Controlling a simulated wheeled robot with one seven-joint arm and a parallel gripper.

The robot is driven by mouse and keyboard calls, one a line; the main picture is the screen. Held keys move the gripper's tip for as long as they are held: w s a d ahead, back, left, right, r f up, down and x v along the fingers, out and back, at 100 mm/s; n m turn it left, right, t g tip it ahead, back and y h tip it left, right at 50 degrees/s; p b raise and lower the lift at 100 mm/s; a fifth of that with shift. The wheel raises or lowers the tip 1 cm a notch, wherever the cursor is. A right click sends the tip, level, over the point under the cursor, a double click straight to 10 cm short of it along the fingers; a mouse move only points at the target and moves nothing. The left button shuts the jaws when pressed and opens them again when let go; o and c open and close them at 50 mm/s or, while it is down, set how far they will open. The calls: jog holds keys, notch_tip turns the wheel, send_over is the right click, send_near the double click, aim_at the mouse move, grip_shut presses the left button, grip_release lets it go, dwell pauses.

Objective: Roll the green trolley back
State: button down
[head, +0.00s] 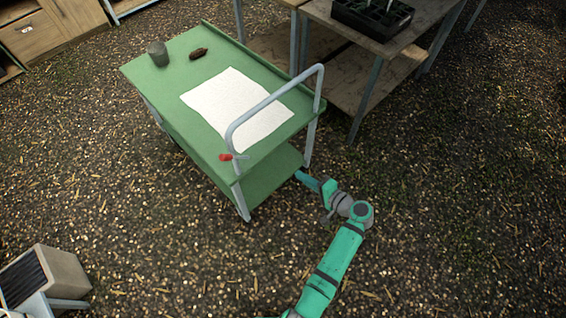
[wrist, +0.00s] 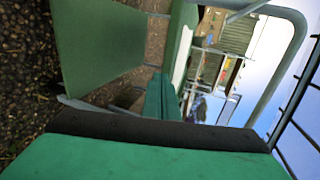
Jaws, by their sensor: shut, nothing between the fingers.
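The green trolley (head: 165,105) stands on the littered ground, with a flat green top, a lower green shelf (head: 265,180) and grey legs. Its grey tube handle (head: 275,97) arches up at the end nearest me. A small red piece (head: 226,157) sits by the handle's near foot. My gripper (head: 302,175) is low beside the trolley's near end, below the handle and close to the near-right leg. It is shut and empty; I cannot tell whether it touches the trolley. In the wrist view, the lower shelf (wrist: 97,50) is at left and the handle (wrist: 285,75) at right.
On the trolley lie a white sheet (head: 225,100), a grey-green pot (head: 158,54) and a brown object (head: 199,53). A wooden bench (head: 345,30) with a black tray (head: 372,15) stands close behind at right. A pale box (head: 62,270) is bottom left. Open ground lies at right.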

jog(key=r+x, duration=0.1)
jog(key=x, duration=1.2)
jog(key=shift+w+a+f, duration=0.15)
jog(key=shift+w+a, duration=0.2)
